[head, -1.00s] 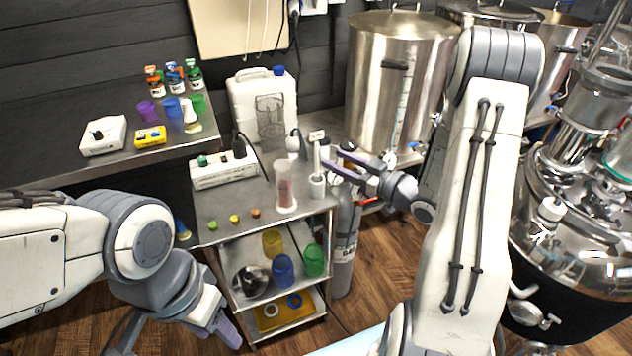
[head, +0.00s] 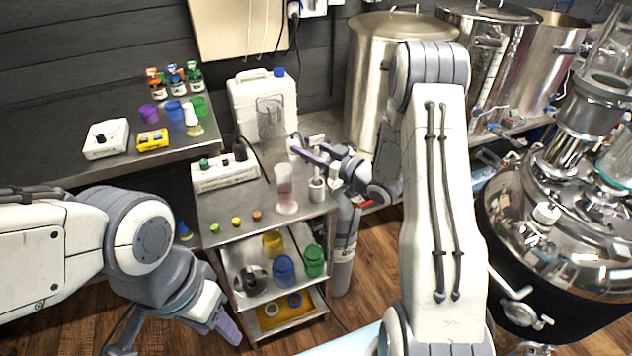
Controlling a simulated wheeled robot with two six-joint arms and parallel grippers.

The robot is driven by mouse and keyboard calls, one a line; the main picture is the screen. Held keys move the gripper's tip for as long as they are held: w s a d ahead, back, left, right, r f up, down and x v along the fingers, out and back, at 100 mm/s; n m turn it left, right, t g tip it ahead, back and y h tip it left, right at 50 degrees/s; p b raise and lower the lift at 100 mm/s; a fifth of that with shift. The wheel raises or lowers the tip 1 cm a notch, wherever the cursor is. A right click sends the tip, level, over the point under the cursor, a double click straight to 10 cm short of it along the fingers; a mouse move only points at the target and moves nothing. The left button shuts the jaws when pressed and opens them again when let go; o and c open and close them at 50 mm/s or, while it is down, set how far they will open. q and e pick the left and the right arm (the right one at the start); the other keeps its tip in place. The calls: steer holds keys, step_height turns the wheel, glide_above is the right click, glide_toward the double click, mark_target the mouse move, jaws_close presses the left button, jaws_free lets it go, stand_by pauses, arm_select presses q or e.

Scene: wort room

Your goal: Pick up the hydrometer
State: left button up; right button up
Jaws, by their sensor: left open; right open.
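My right gripper (head: 302,150) is open, reaching left over the back right of the steel cart (head: 240,208). Its purple fingers are level with the top of a slim pale upright piece (head: 317,172), which looks like the hydrometer, standing in a small grey-white holder (head: 317,190). The fingers hide its upper end; I cannot tell whether they touch it. A clear cylinder with reddish liquid (head: 286,190) stands just to the left. My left gripper (head: 175,342) is open and empty at the bottom left, well away from the cart top.
Small coloured caps (head: 236,221) lie at the cart's front. Coloured cups sit on the shelf below. A grey gas cylinder (head: 344,250) stands to the right.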

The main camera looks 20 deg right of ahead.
jaws_close()
steer(key=shift+r, duration=0.1)
step_height(320, 180, up, 10)
stand_by(0.6)
